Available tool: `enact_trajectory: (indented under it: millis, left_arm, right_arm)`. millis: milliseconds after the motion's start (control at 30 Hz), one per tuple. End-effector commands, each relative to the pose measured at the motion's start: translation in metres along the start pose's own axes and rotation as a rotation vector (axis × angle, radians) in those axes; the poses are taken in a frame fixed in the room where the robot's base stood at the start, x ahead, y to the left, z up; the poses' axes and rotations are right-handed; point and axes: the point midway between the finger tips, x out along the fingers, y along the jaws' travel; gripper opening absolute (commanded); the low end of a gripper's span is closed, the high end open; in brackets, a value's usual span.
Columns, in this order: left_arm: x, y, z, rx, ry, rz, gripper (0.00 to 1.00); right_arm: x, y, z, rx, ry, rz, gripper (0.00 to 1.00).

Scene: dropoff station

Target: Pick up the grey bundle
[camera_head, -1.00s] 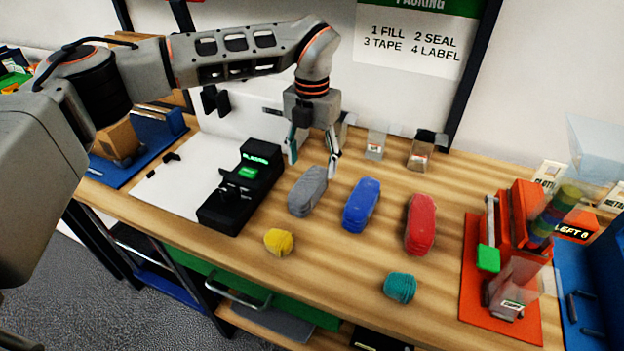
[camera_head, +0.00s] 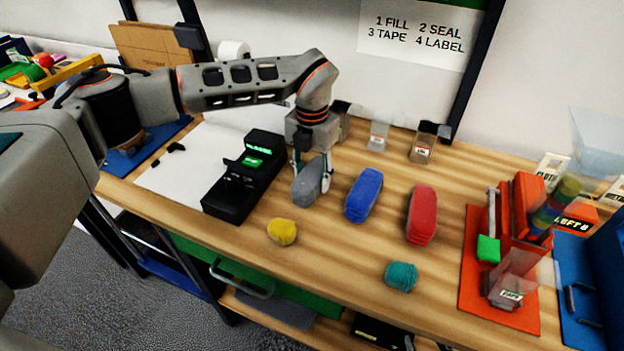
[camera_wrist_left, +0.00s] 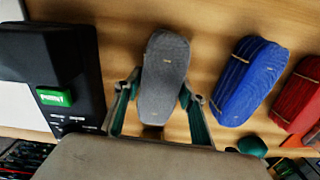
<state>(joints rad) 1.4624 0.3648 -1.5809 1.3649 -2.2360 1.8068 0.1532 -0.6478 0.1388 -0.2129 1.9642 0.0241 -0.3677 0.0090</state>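The grey bundle (camera_head: 308,183) lies on the wooden table between the black device and the blue bundle. My left gripper (camera_head: 312,186) has come down over it from above, with one finger on each side. In the left wrist view the grey bundle (camera_wrist_left: 164,80) reaches in between the two open fingers (camera_wrist_left: 158,106). Small gaps seem to show beside it; I cannot tell whether either finger touches it. My right gripper is not in view.
A black device (camera_head: 244,178) stands close on the left, a blue bundle (camera_head: 363,195) close on the right, then a red bundle (camera_head: 421,214). A yellow ball (camera_head: 282,231) and a teal ball (camera_head: 401,276) lie nearer the front edge. Clear containers (camera_head: 378,135) stand behind.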

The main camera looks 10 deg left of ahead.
Motion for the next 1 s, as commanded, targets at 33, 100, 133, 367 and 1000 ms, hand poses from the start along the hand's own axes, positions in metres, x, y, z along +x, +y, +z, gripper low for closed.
enact_trajectory:
  millis: [33,100,133,367,1000]
  left_arm:
    - [0.0,0.0,0.0,0.0,0.0,0.0,0.15]
    - [0.0,0.0,0.0,0.0,0.0,0.0,0.15]
    - [0.0,0.0,0.0,0.0,0.0,0.0,0.15]
    - [-0.001,0.0,0.0,0.0,0.0,0.0,0.15]
    - [-0.117,0.0,0.001,-0.001,-0.006,0.001,0.15]
  right_arm:
    - [0.0,0.0,0.001,0.0,-0.002,0.0,0.4]
    - [0.0,0.0,0.003,0.0,-0.004,0.0,0.4]
    - [0.0,0.0,0.003,0.0,-0.005,-0.001,0.4]
    - [0.001,0.0,0.004,-0.001,-0.007,-0.001,0.4]
    - [0.0,0.0,0.001,-0.001,0.0,0.0,0.4]
